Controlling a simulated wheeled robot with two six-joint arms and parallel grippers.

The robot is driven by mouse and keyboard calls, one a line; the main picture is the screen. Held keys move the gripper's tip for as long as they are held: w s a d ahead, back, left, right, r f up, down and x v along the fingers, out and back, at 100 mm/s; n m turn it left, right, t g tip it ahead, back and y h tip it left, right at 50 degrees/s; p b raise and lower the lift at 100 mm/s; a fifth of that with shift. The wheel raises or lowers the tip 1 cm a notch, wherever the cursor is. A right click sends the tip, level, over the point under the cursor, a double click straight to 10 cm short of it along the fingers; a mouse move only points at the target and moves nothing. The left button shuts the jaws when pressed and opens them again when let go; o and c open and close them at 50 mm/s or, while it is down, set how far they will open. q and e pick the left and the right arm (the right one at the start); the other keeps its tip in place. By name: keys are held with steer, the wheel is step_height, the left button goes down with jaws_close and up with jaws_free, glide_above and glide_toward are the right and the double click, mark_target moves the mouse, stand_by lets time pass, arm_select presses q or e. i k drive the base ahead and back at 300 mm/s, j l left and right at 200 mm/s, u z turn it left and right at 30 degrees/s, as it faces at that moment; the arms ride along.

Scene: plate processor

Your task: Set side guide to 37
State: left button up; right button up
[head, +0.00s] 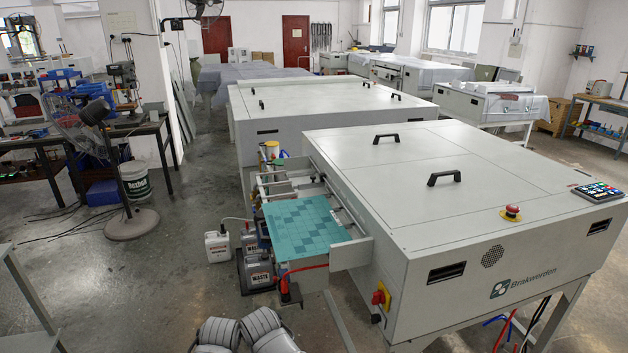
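The plate processor (470,190) is a large pale grey machine filling the right half of the head view. Its infeed table (352,250) juts out at its left end. A teal checkered sheet (305,228) lies on this table. Metal rails and rods (285,183) run along the table's far side. I cannot make out which part is the side guide, and no scale or number is readable. Two of my grey-white arm parts show at the bottom edge, apart from the machine. Neither gripper is in view.
A red emergency button (512,211) and keypad (598,192) sit on the machine's top. A red-yellow switch (381,295) is on its side. Waste containers (256,271) stand on the floor left of the infeed table. A pedestal fan (130,222) stands further left, with open floor between.

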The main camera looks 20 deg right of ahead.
mark_target(313, 184)
steer(key=i, duration=0.6)
steer(key=i+l+u, duration=0.1)
steer(key=i, duration=0.5)
